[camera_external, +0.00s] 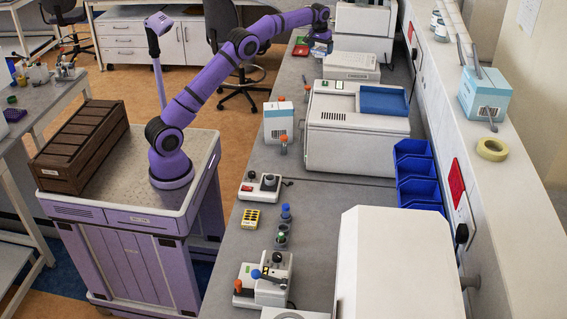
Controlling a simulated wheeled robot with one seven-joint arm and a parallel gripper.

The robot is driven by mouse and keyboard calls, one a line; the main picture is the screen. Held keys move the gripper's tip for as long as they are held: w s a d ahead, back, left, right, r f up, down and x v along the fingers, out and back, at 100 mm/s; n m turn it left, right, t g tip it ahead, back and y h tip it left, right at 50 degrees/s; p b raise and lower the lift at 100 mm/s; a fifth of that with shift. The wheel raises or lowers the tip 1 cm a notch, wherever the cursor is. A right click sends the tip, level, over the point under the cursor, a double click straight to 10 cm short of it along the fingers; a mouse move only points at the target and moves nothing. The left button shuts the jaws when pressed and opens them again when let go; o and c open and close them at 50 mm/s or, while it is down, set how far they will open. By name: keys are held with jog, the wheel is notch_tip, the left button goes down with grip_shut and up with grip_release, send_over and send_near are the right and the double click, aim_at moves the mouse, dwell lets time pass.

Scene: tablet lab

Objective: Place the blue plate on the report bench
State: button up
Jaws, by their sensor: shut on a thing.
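My gripper (321,47) is at the end of my purple arm, far down the long grey bench at the top of the view. It points down, low over the bench top. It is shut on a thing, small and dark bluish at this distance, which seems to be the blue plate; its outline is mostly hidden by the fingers. I cannot tell whether it touches the surface below. The long grey bench (222,290) runs from front to back; no label shows which bench is the report bench.
A green item (300,51) and a red item (303,40) lie left of my gripper. A white keypad device (351,66) and a large white machine with a blue panel (383,100) stand nearer. Blue bins (418,172) line the right side. A brown crate (80,145) sits on my base.

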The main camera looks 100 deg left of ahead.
jog(key=w+d+m, duration=0.4)
jog(key=d, duration=0.3)
jog(key=w+d+m, duration=0.4)
jog(key=d, duration=0.4)
jog(key=w+d+r+m+h, duration=0.15)
jog(key=d+m, duration=0.65)
jog(key=d, duration=0.9)
jog(key=w+d+r+m+h, duration=0.15)
jog(key=d+m, duration=0.65)
jog(key=d, duration=0.9)
jog(key=m+g+y, duration=0.1)
jog(key=m+g, duration=0.2)
jog(key=m, duration=2.2)
send_over(243, 246)
notch_tip(243, 246, down, 3)
jog(key=shift+w+f, duration=0.15)
jog(key=shift+f, duration=8.9)
jog(key=shift+w+f, duration=0.1)
jog(key=shift+f, duration=8.9)
